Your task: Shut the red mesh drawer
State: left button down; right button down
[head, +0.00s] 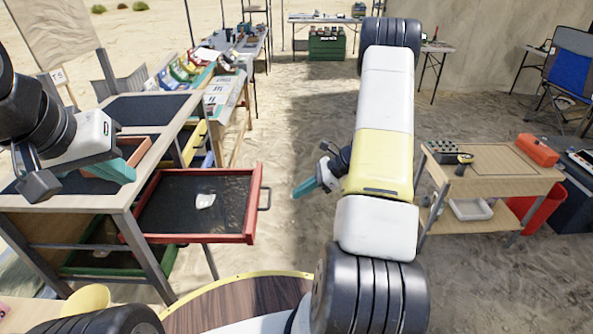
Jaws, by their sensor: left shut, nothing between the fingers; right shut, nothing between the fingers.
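The red mesh drawer (168,238) is pulled out to the right from the wooden table unit at the left. It has a red frame, a dark mesh bottom and a dark handle (265,199) on its right side. A small whitish piece (205,201) lies inside it. My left gripper (122,172) is shut and empty, above the table top to the left of the open drawer. My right gripper (304,188) is shut and empty, a little to the right of the drawer handle and apart from it. My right arm covers the ground behind it.
A green drawer (120,262) sits lower in the same table unit (60,203). A wooden table (490,185) with a red box (538,150) stands at the right. Long tables with colored bins stand farther back left. Sandy ground between the tables is clear.

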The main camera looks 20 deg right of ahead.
jog(key=w+a+f, duration=0.1)
jog(key=a, duration=0.5)
jog(key=shift+w, duration=0.3)
send_near(175, 203)
jog(key=x, duration=0.4)
jog(key=shift+d+f, duration=0.25)
jog(key=shift+w+a, duration=0.15)
jog(key=shift+a, duration=0.15)
jog(key=shift+a+r, duration=0.1)
